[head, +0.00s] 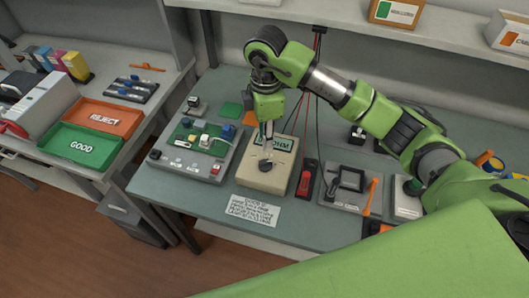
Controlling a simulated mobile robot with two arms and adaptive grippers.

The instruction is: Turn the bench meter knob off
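The bench meter (257,182) is a beige box on the green-grey bench, with a display partly readable as "OHM" at its upper right. Its dark round knob (266,165) sits on the front face. My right gripper (267,151) comes down from above, its narrow fingers pointing at the knob and at or just above it. I cannot tell whether they touch it or how far apart they are. The gripper covers part of the meter's face. The knob's pointer direction is too small to read. My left gripper is not in view.
A grey test fixture (188,158) stands left of the meter, and a red-and-black device (307,178) close on its right. A printed card (252,210) lies in front. Green GOOD (81,147) and orange REJECT (103,119) trays are on the left bench. A shelf runs above.

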